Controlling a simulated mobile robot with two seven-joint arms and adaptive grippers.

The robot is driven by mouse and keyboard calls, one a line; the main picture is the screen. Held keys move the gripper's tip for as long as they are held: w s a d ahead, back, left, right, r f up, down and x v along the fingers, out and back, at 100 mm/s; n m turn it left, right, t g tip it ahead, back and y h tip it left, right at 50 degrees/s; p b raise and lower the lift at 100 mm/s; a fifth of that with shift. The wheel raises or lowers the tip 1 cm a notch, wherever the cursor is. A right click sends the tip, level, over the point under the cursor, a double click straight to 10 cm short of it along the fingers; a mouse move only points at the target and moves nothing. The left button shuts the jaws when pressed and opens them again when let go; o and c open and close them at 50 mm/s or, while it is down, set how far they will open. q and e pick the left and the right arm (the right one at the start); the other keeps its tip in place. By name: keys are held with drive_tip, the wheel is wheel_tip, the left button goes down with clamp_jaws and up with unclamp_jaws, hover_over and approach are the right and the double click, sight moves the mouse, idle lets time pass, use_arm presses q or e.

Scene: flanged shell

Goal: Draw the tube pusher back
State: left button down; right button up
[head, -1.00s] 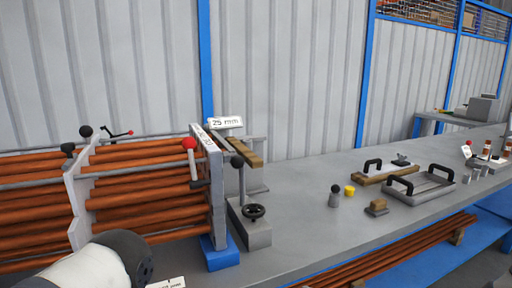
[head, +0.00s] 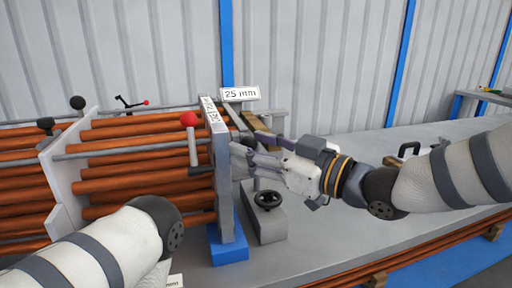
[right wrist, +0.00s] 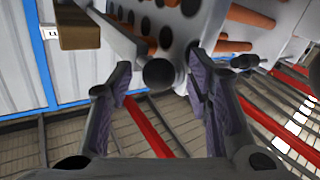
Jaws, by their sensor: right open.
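The flanged shell's bundle of copper-brown tubes (head: 150,160) lies at the left, ending at a grey drilled end plate (head: 222,180). My right gripper (head: 255,150) is open just right of this plate, fingers pointing left. In the right wrist view a black ball knob (right wrist: 158,73) sits between the open fingertips, with no clear contact. In the head view the gripper mostly hides that knob. I cannot tell for sure whether it belongs to the tube pusher. A grey block with a black handwheel (head: 267,200) stands below the gripper. My left gripper is out of view.
A red ball-topped lever (head: 190,120) stands by the end plate. A "25 mm" sign (head: 240,94) and a wooden bar (head: 256,122) are behind my right gripper. A blue foot (head: 228,245) supports the plate.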

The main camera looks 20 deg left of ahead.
drive_tip(key=shift+w, duration=0.1)
drive_tip(key=shift+c, duration=0.6)
clamp_jaws()
